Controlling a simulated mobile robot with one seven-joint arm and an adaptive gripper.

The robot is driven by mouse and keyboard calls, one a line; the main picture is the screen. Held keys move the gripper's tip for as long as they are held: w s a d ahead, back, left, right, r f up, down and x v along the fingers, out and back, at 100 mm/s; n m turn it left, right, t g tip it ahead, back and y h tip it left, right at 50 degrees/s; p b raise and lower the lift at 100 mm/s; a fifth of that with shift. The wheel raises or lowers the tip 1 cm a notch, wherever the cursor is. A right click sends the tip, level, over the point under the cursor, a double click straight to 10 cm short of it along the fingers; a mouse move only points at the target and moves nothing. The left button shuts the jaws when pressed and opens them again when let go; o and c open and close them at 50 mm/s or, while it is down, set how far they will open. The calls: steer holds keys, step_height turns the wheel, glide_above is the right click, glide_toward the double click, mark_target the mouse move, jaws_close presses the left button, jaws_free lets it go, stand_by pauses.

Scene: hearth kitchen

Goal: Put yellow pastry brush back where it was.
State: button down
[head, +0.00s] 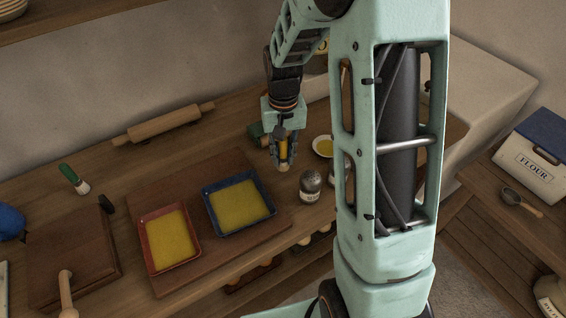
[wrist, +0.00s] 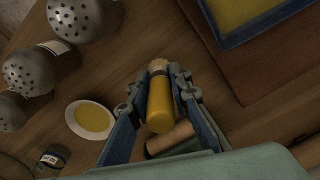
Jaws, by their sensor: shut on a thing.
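The yellow pastry brush (wrist: 160,105) is between the fingers of my gripper (wrist: 158,98) in the wrist view. Its pale end points away from the camera. In the head view my gripper (head: 284,163) holds the yellow brush (head: 284,150) roughly upright above the counter, behind the shaker and right of the blue tray. I cannot tell whether its lower end touches the wood. A green-handled brush (head: 69,173) stands or leans on the counter at the left.
A red tray (head: 143,222) and a blue tray (head: 209,207), both with yellow contents, sit on a brown board (head: 185,187). A shaker (head: 311,183) and a small dish (head: 330,153) are close to my gripper. A rolling pin (head: 163,124) lies behind. Bare counter shows left of my gripper.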

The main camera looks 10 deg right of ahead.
steer(key=shift+f+b, duration=0.3)
steer(key=shift+f, duration=0.6)
steer(key=shift+f, duration=0.15)
steer(key=c, duration=1.8)
jaws_free()
steer(key=shift+o, duration=0.2)
step_height(320, 180, up, 12)
steer(key=shift+r+p, duration=0.25)
steer(key=shift+p, duration=0.1)
